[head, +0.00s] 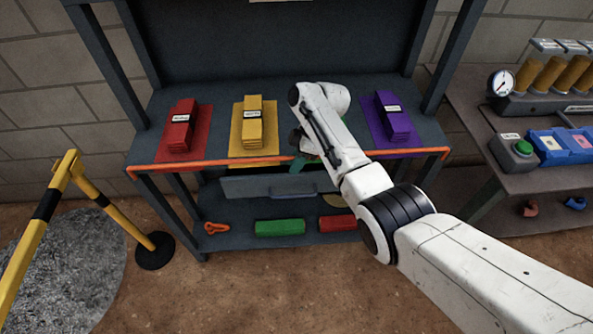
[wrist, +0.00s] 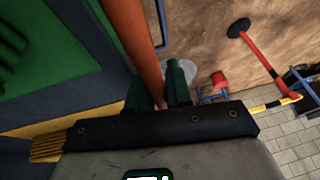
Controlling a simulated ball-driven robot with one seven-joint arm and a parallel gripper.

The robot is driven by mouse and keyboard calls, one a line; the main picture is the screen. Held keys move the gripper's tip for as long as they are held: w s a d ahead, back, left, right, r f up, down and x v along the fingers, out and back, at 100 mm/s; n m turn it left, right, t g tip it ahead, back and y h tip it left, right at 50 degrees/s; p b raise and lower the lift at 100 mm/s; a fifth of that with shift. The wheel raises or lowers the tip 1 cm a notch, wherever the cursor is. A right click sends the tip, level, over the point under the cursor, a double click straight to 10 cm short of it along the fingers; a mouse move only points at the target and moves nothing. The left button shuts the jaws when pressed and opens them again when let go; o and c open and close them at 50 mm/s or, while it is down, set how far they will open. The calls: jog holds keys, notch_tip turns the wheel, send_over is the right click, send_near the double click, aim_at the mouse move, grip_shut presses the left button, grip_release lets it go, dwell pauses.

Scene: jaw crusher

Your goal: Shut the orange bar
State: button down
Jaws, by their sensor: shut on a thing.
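The orange bar (head: 215,163) runs along the front edge of the dark workbench (head: 218,94) in the head view, from the left corner to the right one. My gripper (head: 303,161) is shut on it near the middle of its length. In the wrist view, the orange bar (wrist: 136,38) passes between the two green fingers of my gripper (wrist: 157,88). My arm hides part of the bar and the bench middle in the head view.
Red (head: 185,130), yellow (head: 253,122) and purple (head: 391,118) stacks stand on matching mats behind the bar. A drawer (head: 262,187) and a shelf with green (head: 280,227) and red blocks lie below. A yellow-black barrier (head: 118,214) stands left, a side table (head: 525,183) right.

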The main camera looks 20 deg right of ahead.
jog(key=shift+f+g+b, duration=0.1)
jog(key=shift+g+b, duration=0.3)
jog(key=shift+b, duration=0.15)
jog(key=c, duration=1.1)
grip_release()
jog(key=shift+w, duration=0.1)
jog(key=shift+c, duration=0.2)
jog(key=shift+r+p, duration=0.2)
jog(key=shift+p, duration=0.4)
